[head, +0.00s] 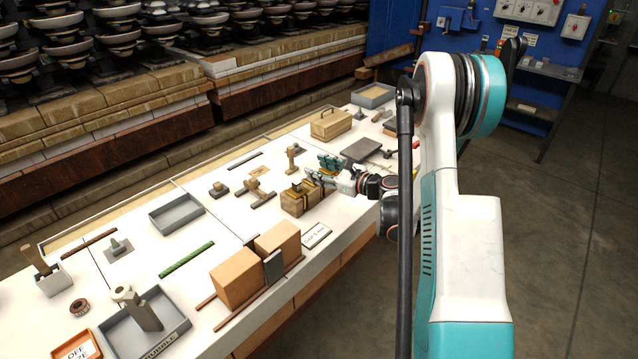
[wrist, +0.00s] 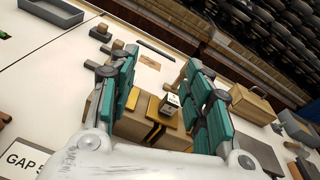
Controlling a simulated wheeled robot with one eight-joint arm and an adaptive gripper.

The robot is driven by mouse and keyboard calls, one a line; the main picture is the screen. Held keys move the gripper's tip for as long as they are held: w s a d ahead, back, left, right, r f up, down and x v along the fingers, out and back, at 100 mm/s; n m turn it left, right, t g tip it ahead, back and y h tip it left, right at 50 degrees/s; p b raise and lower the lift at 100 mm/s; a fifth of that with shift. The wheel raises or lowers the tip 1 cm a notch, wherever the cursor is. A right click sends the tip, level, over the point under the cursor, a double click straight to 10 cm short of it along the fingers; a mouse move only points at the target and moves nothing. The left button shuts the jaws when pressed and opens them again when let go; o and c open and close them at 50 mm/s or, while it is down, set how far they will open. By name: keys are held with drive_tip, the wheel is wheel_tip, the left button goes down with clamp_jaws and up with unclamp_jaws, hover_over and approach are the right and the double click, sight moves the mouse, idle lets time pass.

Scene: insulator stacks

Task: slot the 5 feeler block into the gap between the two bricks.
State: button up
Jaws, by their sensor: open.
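Two orange-tan bricks, the nearer (head: 237,285) and the farther (head: 277,243), stand at the table's front edge. A dark grey upright piece (head: 273,267) shows at the gap between them; I cannot tell its depth in the gap. A label (head: 316,236) starting "GAP 5" lies beside the bricks. A wooden holder (head: 300,203) with yellow-and-black bands stands farther along the table. A small dark block with a pale label (wrist: 173,100) stands at it, its number unreadable. My gripper (head: 330,172) is open at the holder, its teal fingers (wrist: 162,65) on either side of the labelled block.
A wooden box with a handle (head: 330,124) and a grey slab (head: 362,150) lie beyond the gripper. A grey tray (head: 177,213), a green strip (head: 187,258) and a rubble tray (head: 172,343) lie on the left.

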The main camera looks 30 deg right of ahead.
drive_tip(key=s+d+f+m+t, duration=0.2)
drive_tip(key=s+d+f+m, duration=0.15)
drive_tip(key=d+f, duration=0.35)
drive_tip(key=b+x, duration=0.1)
drive_tip(key=x, duration=0.3)
drive_tip(key=b+x, duration=0.1)
drive_tip(key=x, duration=0.3)
drive_tip(key=f+b+x, duration=0.1)
drive_tip(key=x, duration=0.3)
drive_tip(key=shift+w+b, duration=0.2)
drive_tip(key=shift+b, duration=0.1)
drive_tip(key=shift+w+a+r, duration=0.1)
drive_tip(key=shift+w+r, duration=0.05)
drive_tip(key=shift+w, duration=0.3)
clamp_jaws()
